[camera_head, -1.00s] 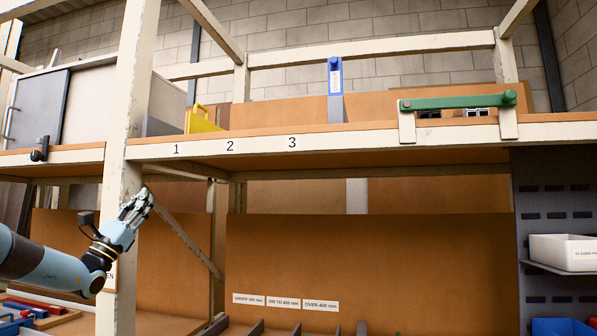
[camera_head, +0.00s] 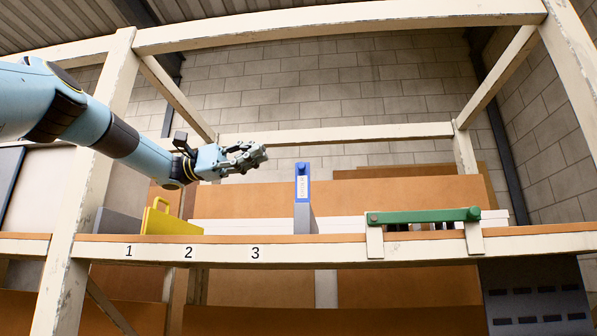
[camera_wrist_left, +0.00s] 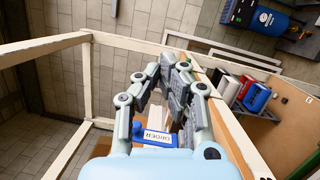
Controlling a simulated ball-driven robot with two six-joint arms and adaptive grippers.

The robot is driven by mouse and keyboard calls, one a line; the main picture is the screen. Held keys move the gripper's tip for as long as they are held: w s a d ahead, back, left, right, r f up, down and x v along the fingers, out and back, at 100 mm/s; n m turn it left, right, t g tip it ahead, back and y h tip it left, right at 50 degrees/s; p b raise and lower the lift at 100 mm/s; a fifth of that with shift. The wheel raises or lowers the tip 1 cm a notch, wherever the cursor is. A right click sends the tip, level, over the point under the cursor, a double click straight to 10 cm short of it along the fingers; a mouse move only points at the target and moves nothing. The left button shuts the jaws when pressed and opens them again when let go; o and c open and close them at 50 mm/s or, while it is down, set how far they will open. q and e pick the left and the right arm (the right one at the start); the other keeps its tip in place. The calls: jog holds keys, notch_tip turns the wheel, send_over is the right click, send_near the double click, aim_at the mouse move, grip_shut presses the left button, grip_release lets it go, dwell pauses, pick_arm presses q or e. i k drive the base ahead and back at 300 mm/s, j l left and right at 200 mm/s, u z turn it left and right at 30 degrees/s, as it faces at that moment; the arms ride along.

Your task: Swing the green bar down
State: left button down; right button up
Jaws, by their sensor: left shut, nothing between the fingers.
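The green bar (camera_head: 424,215) lies level across two cream posts at the front edge of the upper shelf, right of centre in the head view. A dark round pivot shows at its left end and a green knob at its right end. Dark items behind it are partly hidden. My left gripper (camera_head: 262,156) is shut and empty, above the shelf, left of the bar and higher than it. It also shows in the left wrist view (camera_wrist_left: 180,70). My right gripper is not in view.
A blue-topped upright block (camera_head: 302,182) stands on the shelf (camera_head: 330,239) between my left gripper and the bar. A yellow handled piece (camera_head: 170,222) stands further left, above labels 1 and 2. A cream beam (camera_head: 340,30) crosses overhead.

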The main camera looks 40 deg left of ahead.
aim_at(473, 214)
jog(key=i+j, duration=0.7)
jog(key=j, duration=0.2)
